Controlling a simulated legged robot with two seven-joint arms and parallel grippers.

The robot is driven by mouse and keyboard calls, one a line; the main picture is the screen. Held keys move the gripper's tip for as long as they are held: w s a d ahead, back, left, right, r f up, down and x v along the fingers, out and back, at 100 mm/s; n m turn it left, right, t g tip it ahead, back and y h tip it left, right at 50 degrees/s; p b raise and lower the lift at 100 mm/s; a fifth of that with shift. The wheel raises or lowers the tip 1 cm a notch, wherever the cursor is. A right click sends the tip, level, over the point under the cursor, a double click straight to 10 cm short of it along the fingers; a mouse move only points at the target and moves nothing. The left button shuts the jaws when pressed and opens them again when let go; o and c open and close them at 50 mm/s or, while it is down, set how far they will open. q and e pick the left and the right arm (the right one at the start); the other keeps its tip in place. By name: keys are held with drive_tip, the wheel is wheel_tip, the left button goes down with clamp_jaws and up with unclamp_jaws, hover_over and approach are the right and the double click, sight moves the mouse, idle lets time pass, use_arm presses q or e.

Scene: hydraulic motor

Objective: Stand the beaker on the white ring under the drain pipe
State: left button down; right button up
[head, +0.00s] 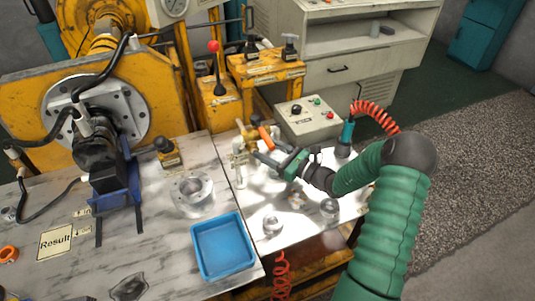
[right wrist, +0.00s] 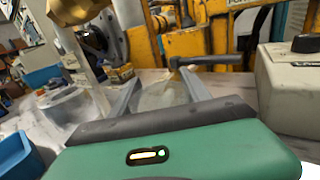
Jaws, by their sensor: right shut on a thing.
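My right gripper (head: 268,160) reaches in from the right over the white bench, beside a pale upright fitting (head: 239,165). In the right wrist view its two fingers (right wrist: 162,92) are shut on a clear glass thing, seemingly the beaker (right wrist: 160,95). The beaker looks about upright; in the head view it is hard to make out. A brass cylinder (right wrist: 75,10) with a pale tube below it hangs at upper left in the wrist view, possibly the drain pipe. I cannot make out the white ring in either view. My left gripper is out of view.
A blue tray (head: 223,246) and a thick clear cylinder (head: 194,193) stand left of the bench seam. Small glass pieces (head: 272,224) (head: 330,208) lie nearer the front. A grey control box (head: 307,121) and yellow machinery (head: 265,70) stand behind.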

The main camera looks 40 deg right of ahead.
drive_tip(key=shift+a, duration=0.15)
drive_tip(key=o, duration=1.5)
drive_tip(key=p+v, duration=0.2)
drive_tip(key=v, duration=0.9)
drive_tip(key=shift+s, duration=0.55)
